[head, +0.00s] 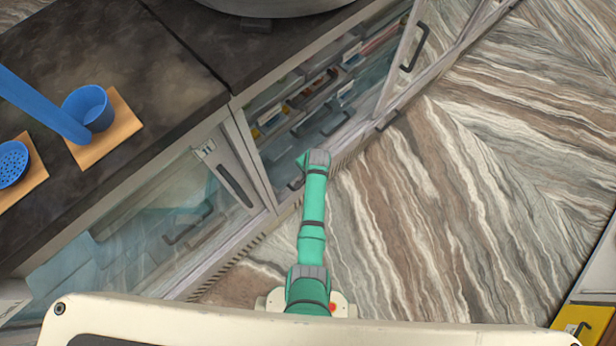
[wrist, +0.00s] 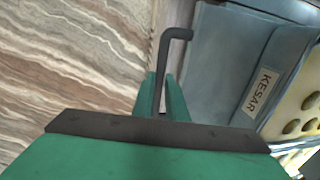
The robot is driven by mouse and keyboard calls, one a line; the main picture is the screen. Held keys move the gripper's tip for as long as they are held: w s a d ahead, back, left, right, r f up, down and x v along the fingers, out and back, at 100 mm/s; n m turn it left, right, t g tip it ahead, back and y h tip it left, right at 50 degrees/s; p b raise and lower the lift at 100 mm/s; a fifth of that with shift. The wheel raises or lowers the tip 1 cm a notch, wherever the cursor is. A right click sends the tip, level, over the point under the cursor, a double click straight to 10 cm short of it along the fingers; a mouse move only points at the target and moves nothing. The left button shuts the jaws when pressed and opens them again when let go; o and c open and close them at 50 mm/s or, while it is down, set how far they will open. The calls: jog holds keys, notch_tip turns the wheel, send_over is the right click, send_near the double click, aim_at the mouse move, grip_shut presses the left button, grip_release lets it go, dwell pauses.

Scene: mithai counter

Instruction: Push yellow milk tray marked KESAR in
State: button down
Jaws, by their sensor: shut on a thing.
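In the wrist view, a blue-grey tray front (wrist: 225,60) carries a white label reading KESAR (wrist: 262,92). Pale yellow contents with round olive spots (wrist: 297,118) show behind it at the right edge. A dark bent handle (wrist: 176,35) stands out from the front, and its bar runs down between my green fingers. My gripper (wrist: 162,95) is shut on this handle. In the head view, my gripper (head: 312,160) is low at the open cabinet (head: 330,95). The label cannot be read there, and my wrist hides part of the tray.
An open glass door with a dark handle (head: 415,47) stands right of the cabinet opening. A closed glass door (head: 170,225) is on the left. The striped floor (head: 430,220) is clear.

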aim_at(300, 172)
jog(key=w+a, duration=0.3)
jog(key=shift+a, duration=0.15)
jog(key=c, duration=1.8)
grip_release()
jog(key=shift+o, duration=0.2)
notch_tip(300, 172, up, 11)
jog(key=s+d, duration=0.1)
jog(key=shift+s+d+f, duration=0.2)
jog(key=shift+s+d, duration=0.05)
